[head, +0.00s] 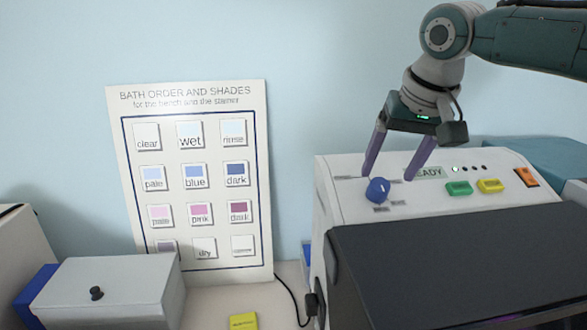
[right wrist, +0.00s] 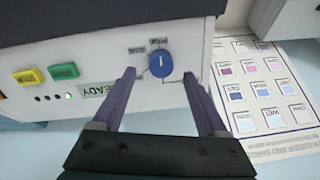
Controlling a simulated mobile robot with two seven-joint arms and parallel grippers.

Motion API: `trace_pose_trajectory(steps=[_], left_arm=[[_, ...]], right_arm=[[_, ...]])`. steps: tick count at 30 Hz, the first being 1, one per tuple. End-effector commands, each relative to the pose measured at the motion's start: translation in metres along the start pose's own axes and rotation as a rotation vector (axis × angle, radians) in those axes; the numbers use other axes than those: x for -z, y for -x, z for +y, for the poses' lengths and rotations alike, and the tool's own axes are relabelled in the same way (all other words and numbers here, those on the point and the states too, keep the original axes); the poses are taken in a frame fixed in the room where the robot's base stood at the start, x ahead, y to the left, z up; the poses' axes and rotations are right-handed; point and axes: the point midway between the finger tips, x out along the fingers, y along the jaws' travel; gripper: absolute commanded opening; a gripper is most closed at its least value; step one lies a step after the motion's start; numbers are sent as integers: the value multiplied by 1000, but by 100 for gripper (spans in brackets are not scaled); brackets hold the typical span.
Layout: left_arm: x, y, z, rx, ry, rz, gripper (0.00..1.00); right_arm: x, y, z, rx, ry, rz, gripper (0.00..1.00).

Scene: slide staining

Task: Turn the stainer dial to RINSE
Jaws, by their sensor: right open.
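The stainer (head: 335,190) is a white machine with a dark front cover. Its dial (head: 377,190) is a round blue knob with a light pointer mark, with small labels around it that are too small to read. In the right wrist view the dial (right wrist: 161,64) sits just beyond and between the fingertips. My right gripper (head: 388,178) is open, its two purple fingers pointing down on either side of the dial; it also shows in the right wrist view (right wrist: 160,74). I cannot tell whether the fingers touch the panel. My left gripper is not in view.
Beside the dial are a READY display (head: 430,172), a green button (head: 459,188), a yellow button (head: 490,186) and an orange switch (head: 526,177). A bath order chart (head: 200,95) leans on the wall. A grey lidded box (head: 110,290) and a yellow block (head: 243,321) stand at the front left.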

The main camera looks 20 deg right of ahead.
Motion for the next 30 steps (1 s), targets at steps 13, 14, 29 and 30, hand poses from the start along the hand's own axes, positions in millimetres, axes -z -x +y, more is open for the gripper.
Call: trace_pose_trajectory(steps=[13, 14, 29, 30], left_arm=[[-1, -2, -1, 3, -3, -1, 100], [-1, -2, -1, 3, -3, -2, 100], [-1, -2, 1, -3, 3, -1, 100], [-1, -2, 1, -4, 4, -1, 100]], right_arm=[[0, -42, -1, 1, 2, 2, 76], [0, -43, -1, 1, 2, 2, 76], [0, -44, -1, 1, 2, 2, 55], [0, -44, -1, 1, 2, 2, 50]])
